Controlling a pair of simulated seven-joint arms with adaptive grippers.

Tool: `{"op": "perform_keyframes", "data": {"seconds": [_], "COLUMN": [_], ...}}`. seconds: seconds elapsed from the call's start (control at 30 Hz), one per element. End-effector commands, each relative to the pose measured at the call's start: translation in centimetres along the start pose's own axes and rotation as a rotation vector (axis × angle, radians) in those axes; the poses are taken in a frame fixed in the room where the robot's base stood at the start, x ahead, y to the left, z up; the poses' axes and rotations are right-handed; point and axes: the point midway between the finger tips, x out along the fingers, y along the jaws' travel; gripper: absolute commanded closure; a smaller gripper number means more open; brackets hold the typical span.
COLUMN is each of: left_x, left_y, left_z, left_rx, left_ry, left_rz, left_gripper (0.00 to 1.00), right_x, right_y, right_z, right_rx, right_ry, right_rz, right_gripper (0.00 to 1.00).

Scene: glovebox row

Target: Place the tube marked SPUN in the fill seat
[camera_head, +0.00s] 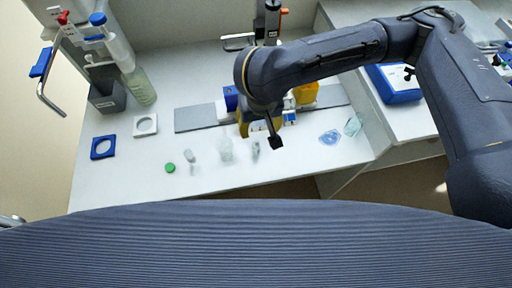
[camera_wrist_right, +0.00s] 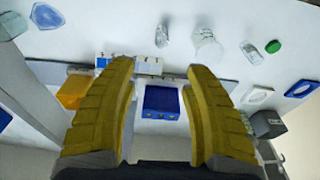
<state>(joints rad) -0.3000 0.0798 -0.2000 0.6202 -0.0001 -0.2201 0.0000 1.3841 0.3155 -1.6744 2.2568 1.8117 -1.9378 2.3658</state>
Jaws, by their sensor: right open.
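Small clear vessels lie or stand on the white bench. One is at left (camera_head: 190,156), a wider one is in the middle (camera_head: 226,149), and a slim one is at right (camera_head: 256,148). In the right wrist view the slim one (camera_wrist_right: 161,36), the wider one (camera_wrist_right: 207,46) and the third (camera_wrist_right: 251,53) also show. No SPUN mark is readable, and I cannot tell which piece is the fill seat. My right gripper (camera_wrist_right: 160,70) is open, with its yellow fingers apart over a blue block (camera_wrist_right: 161,101) on a grey strip. My left gripper is not in view.
A green cap (camera_head: 170,168), a white square ring (camera_head: 145,125) and a blue one (camera_head: 103,147) lie at left. A dispenser stand with a blue-capped bottle (camera_head: 118,50) rises behind. The front left bench is clear.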

Motion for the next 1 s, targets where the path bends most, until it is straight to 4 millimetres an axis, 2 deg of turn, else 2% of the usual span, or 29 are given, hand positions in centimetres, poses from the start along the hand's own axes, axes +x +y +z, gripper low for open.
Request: {"op": "perform_keyframes", "data": {"seconds": [0.17, 1.0], "left_x": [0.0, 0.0], "left_y": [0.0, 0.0], "left_z": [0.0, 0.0], "left_rx": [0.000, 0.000], "left_ry": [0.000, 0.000], "left_rz": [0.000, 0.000], "left_gripper": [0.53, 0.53], "right_x": [1.0, 10.9], "right_y": [0.0, -0.1], "right_z": [0.1, 0.1], "right_rx": [0.027, 0.026], "right_ry": [-0.003, -0.005], "right_rz": [-0.001, -0.002], "right_gripper": [0.50, 0.50]}}
